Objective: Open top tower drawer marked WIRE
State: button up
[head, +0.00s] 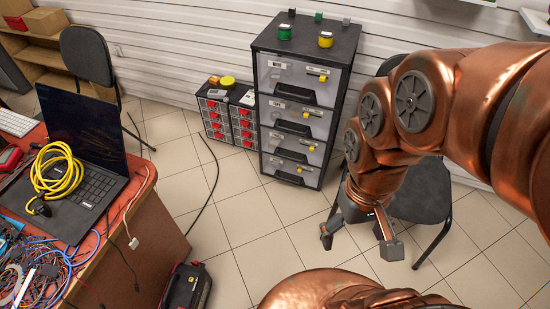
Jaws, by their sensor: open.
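The black drawer tower (347,90) stands against the white wall, with light grey drawer fronts stacked one above another. Its top drawer (283,68) appears closed, with a black handle (296,94) low on its front, a small white label and a yellow item on its face. The label is too small to read, so I cannot confirm the word WIRE. My gripper (358,242) hangs at the lower right of the tower, apart from it. Its two fingers are spread and nothing is between them.
A small organiser with red drawers (228,122) stands left of the tower. A black chair (422,200) is behind my arm. A red desk (140,215) with a laptop fills the left. A dark cable (212,180) and a black case (186,288) lie on the tiled floor.

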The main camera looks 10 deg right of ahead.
aim_at(304, 85)
jog(key=u, duration=2.95)
jog(key=k, duration=0.95)
jog(key=z, duration=0.95)
jog(key=i, duration=0.5)
jog(key=z, duration=0.1)
